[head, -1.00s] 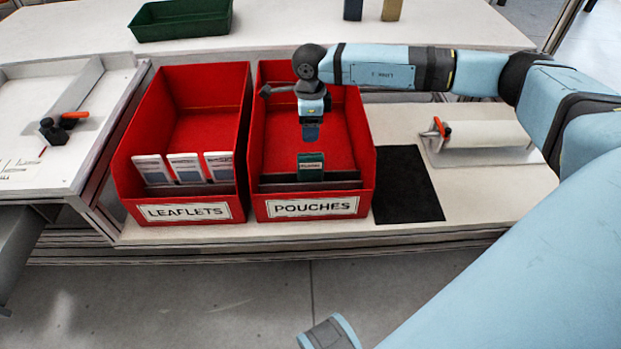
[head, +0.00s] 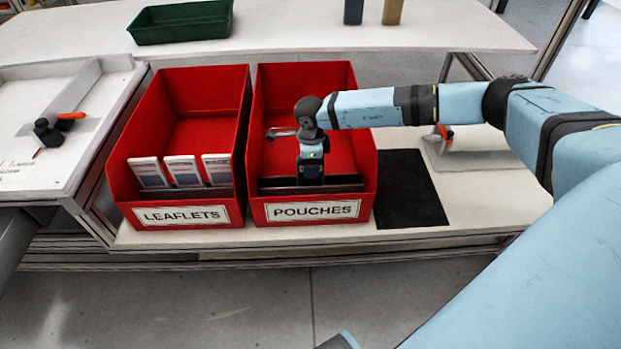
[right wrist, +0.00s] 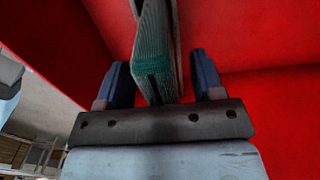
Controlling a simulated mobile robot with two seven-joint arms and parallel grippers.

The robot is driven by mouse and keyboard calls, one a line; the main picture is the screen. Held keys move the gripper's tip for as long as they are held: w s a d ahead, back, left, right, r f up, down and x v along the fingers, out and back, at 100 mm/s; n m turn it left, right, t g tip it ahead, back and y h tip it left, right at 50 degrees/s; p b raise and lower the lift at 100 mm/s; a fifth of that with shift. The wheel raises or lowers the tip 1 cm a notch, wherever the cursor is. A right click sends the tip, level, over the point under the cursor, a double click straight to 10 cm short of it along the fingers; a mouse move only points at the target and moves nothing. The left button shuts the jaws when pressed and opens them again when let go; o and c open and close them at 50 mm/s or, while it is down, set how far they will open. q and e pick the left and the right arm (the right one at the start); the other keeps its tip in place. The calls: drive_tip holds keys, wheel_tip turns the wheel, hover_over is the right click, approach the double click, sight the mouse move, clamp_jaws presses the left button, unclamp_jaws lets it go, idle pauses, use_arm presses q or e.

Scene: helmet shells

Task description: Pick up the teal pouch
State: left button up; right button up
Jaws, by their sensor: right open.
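The teal pouch (right wrist: 152,62) stands on edge inside the red POUCHES bin (head: 318,207). In the head view my gripper hides it. My right gripper (head: 311,181) is down in the front of that bin. In the right wrist view, the right gripper (right wrist: 165,80) is open, with one dark finger on each side of the pouch's near edge. The pouch sits nearer the left finger, and a wider gap shows on the right. I cannot tell whether the left finger touches it. My left gripper is not in view.
The red LEAFLETS bin (head: 188,213) with several white leaflets stands directly left. A black mat (head: 411,190) lies right of the POUCHES bin. A green tray (head: 180,22) stands on the rear table. The bin walls stand close around my right gripper.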

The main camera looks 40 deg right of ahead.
drive_tip(key=shift+f, duration=0.4)
drive_tip(key=c, duration=1)
drive_tip(key=shift+r, duration=0.1)
